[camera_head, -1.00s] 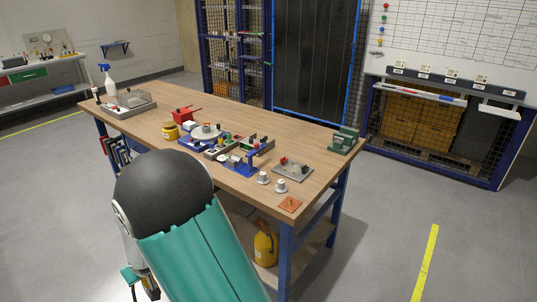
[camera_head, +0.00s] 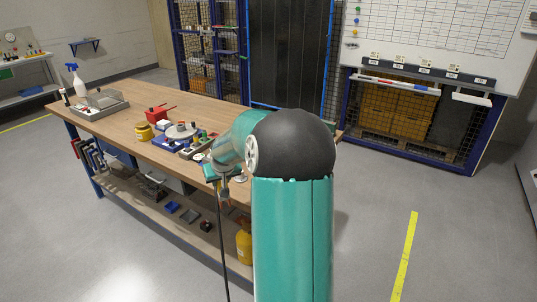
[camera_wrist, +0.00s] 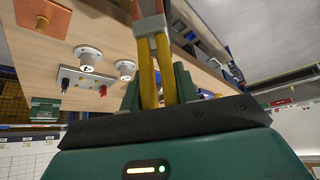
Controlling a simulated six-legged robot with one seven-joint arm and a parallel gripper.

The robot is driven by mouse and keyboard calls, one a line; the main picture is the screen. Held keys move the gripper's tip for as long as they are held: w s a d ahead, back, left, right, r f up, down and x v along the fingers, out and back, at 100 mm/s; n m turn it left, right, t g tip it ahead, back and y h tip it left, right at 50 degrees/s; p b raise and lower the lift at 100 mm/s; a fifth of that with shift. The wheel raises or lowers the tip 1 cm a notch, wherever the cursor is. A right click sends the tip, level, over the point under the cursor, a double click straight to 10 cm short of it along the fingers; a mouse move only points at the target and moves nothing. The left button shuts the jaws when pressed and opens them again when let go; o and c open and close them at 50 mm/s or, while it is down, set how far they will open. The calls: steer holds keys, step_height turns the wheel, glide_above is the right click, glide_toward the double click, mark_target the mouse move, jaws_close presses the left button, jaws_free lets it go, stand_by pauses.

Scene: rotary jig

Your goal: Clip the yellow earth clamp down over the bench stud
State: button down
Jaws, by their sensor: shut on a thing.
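In the wrist view my gripper (camera_wrist: 158,82) is shut on the yellow earth clamp (camera_wrist: 149,78), its green fingers on either side of the yellow handles. The clamp's copper-coloured jaws (camera_wrist: 144,10) point away from the gripper and run out of the top of the picture. A copper-coloured plate (camera_wrist: 43,18) with a small fitting on it, which looks like the bench stud, lies at the upper left, apart from the clamp. My arm hides that plate in the head view. There my wrist (camera_head: 218,172) is at the bench's front edge, and the clamp cannot be made out.
The wooden bench (camera_head: 105,122) carries two pale round posts (camera_wrist: 88,57) (camera_wrist: 125,68) and a grey plate (camera_wrist: 85,80) with red and black knobs near the copper plate. A green block (camera_wrist: 45,108) stands farther off. A yellow bottle (camera_head: 244,245) is under the bench.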

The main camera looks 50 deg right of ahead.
steer(key=s+d+r+m, duration=0.1)
steer(key=s+d+r, duration=0.2)
steer(key=s+d, duration=0.2)
steer(key=s+d+r+m+h, duration=0.1)
steer(key=s+d+r, duration=0.3)
steer(key=d, duration=0.3)
steer(key=shift+s+d+r+g, duration=0.2)
steer(key=shift+s+d+g, duration=0.1)
steer(key=shift+s+d, duration=0.1)
step_height(320, 180, down, 8)
stand_by(0.4)
steer(key=shift+f, duration=0.4)
stand_by(1.0)
steer(key=c, duration=1)
jaws_free()
steer(key=shift+o, duration=0.2)
steer(key=shift+s+f, duration=0.1)
steer(key=v, duration=1.4)
